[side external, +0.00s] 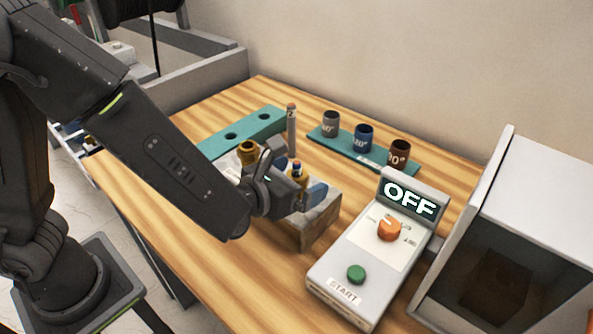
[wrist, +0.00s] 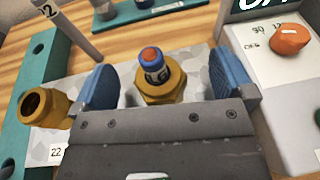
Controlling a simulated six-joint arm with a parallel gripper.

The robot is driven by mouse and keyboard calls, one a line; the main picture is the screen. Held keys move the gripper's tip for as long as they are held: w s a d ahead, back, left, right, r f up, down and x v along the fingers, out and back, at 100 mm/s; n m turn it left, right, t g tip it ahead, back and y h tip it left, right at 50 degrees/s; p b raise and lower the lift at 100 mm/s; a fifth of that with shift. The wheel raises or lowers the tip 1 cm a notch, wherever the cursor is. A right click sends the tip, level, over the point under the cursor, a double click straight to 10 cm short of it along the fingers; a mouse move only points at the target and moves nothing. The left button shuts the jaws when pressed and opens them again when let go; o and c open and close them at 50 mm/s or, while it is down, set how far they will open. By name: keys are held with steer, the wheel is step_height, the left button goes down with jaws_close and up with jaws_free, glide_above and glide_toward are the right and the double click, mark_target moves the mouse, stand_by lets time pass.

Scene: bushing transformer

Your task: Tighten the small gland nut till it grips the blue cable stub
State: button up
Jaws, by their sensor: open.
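The small gland nut (wrist: 160,85) is a brass hex nut in the wrist view, on a grey block. The blue cable stub (wrist: 153,62) stands up out of it, with an orange-red top. My gripper (wrist: 158,88) is open, with one blue finger pad on each side of the nut and visible gaps between. In the side external view, my gripper (side external: 305,190) is at the grey block and partly hides the nut. A larger brass fitting (wrist: 45,105) stands to the left, with an open bore and a label reading 22 below it.
A teal rack with holes (side external: 242,132) and an upright grey rod (side external: 291,130) stand behind. Grey, blue and brown cups (side external: 363,138) sit on a teal strip. A control box (side external: 370,245) reading OFF and a white cabinet (side external: 520,230) stand to the right.

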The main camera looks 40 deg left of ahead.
steer(key=shift+v, duration=3)
steer(key=s+a+r+n+g+y, duration=0.25)
steer(key=a+n+y, duration=0.25)
steer(key=a+n, duration=0.4)
steer(key=s+a+r+n+g+y, duration=0.1)
steer(key=s+a+n+g+y, duration=0.3)
steer(key=a+n, duration=0.5)
steer(key=s+d+r+n+g+h, duration=0.1)
steer(key=s+d+r+n+h, duration=0.1)
steer(key=n, duration=0.7)
steer(key=s+d+r+n+g+h, duration=0.2)
steer(key=s+d+r+n+h, duration=0.1)
steer(key=n, duration=0.7)
steer(key=shift+s+r+h, duration=0.55)
steer(key=shift+s+h, duration=0.1)
steer(key=shift+h, duration=0.55)
